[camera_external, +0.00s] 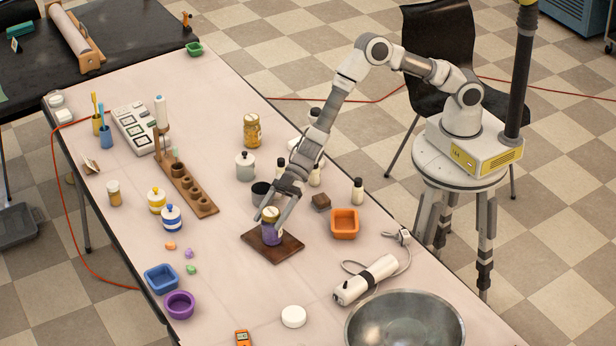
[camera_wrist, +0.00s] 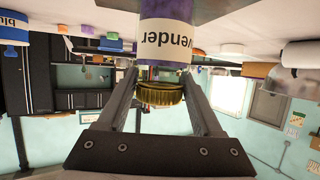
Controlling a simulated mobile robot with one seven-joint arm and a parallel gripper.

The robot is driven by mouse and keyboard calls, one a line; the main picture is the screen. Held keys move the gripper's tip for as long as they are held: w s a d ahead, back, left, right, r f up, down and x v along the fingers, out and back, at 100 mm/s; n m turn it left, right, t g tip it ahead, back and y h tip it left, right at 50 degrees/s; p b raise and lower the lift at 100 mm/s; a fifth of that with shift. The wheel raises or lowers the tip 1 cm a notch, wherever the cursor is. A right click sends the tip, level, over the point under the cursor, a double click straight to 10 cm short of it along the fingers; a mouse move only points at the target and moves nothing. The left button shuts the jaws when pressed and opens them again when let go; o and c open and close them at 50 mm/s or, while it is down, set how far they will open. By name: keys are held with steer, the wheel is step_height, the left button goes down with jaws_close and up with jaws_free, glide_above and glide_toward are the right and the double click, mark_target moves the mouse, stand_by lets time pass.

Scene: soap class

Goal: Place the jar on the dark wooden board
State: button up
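The jar (camera_external: 271,235) has a purple body, a cream label band and a gold lid. In the external view it stands upright on the dark wooden board (camera_external: 288,248), or just at its surface. The wrist view is upside down; there the jar (camera_wrist: 165,45) shows part of a label reading "vender", and the dark board (camera_wrist: 118,4) shows at the top edge. My gripper (camera_external: 270,215) reaches down from above with one finger on each side of the jar. In the wrist view my gripper (camera_wrist: 162,76) has both fingertips against the jar's sides.
An orange bin (camera_external: 344,224) and a small brown block (camera_external: 321,201) stand right of the board. A dark cup (camera_external: 261,193) and small bottles stand behind it. A white hand tool (camera_external: 365,280) and a metal bowl (camera_external: 405,325) lie in front right.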

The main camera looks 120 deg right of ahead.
steer(key=o, duration=0.3)
